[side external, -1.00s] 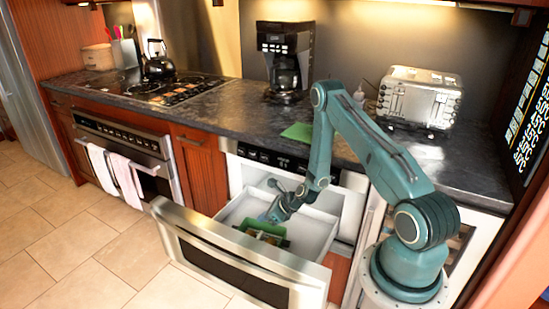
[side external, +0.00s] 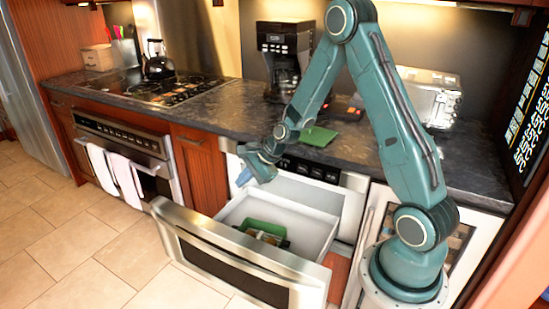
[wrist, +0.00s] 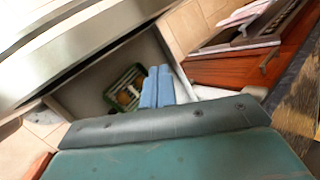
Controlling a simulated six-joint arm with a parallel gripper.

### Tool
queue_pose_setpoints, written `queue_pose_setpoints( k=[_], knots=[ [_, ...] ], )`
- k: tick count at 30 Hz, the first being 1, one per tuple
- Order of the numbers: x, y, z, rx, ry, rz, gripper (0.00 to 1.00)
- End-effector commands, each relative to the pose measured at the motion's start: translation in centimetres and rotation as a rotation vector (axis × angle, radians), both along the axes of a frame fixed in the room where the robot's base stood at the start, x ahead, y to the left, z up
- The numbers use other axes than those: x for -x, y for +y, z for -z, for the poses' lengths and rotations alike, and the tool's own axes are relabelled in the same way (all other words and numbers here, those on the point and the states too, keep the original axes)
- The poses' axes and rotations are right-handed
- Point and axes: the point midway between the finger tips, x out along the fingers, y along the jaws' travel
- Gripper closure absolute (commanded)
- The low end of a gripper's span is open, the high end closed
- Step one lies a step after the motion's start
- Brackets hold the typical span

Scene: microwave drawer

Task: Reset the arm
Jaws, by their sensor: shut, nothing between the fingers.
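The microwave drawer (side external: 315,230) is pulled open, its steel front (side external: 215,250) facing the floor. A green container (side external: 254,226) with brownish contents sits inside the drawer. My gripper (side external: 243,178) is in the air above the drawer's left side, at about the height of the microwave's control panel, apart from the container. In the wrist view, the blue fingers of my gripper (wrist: 158,86) are together with nothing between them. The green container (wrist: 125,88) shows just left of the fingers, down in the drawer.
A green flat piece (side external: 318,136) lies on the dark counter (side external: 222,115). A coffee maker (side external: 284,60) and a toaster (side external: 440,97), partly hidden by my arm, stand behind. A kettle (side external: 158,64) is on the stove. The floor (side external: 80,235) at left is clear.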

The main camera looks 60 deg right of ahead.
Motion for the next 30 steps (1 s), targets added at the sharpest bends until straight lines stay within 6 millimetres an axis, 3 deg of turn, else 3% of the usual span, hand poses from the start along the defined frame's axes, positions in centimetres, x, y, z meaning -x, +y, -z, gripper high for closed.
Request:
queue_pose_setpoints(
  k=[3,15,30],
  knots=[
    [0.7,1.4,-3.0,0.097,-0.011,-0.126,1.0],
    [5.0,5.4,-10.9,0.401,-0.029,-0.519,1.0],
    [13.4,9.1,-18.3,0.739,-0.045,-0.964,1.0]
  ],
)
